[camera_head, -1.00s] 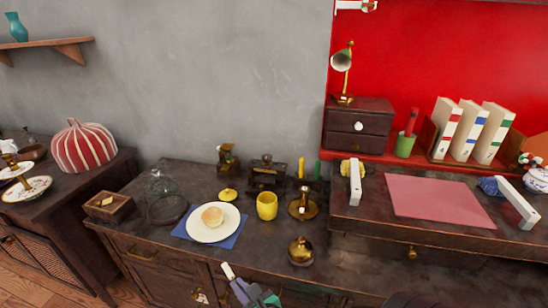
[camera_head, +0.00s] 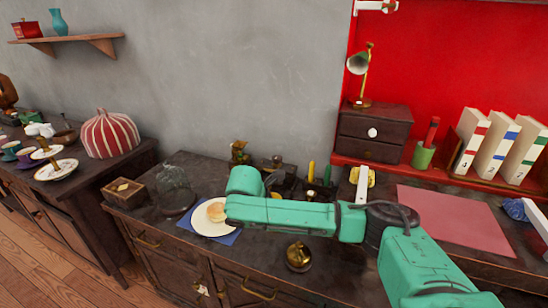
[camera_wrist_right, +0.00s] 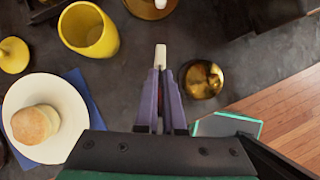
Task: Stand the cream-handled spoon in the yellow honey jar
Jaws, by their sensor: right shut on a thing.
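The yellow honey jar (camera_wrist_right: 105,42) stands upright and open on the dark counter, at the upper left of the right wrist view. In the head view my right arm hides most or all of it. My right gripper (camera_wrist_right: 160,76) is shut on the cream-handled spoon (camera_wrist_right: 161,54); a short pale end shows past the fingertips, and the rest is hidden. The spoon is to the right of the jar and apart from it in the wrist view. The right gripper's fingers are hidden in the head view. My left gripper is in neither current view.
A white plate (camera_wrist_right: 68,101) with a bun (camera_wrist_right: 35,124) lies on a blue napkin, left of the gripper. A yellow lid (camera_wrist_right: 14,55) is beyond it. A brass bell (camera_wrist_right: 202,80) stands close on the right, near the counter edge. A glass dome (camera_head: 174,188) stands farther left.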

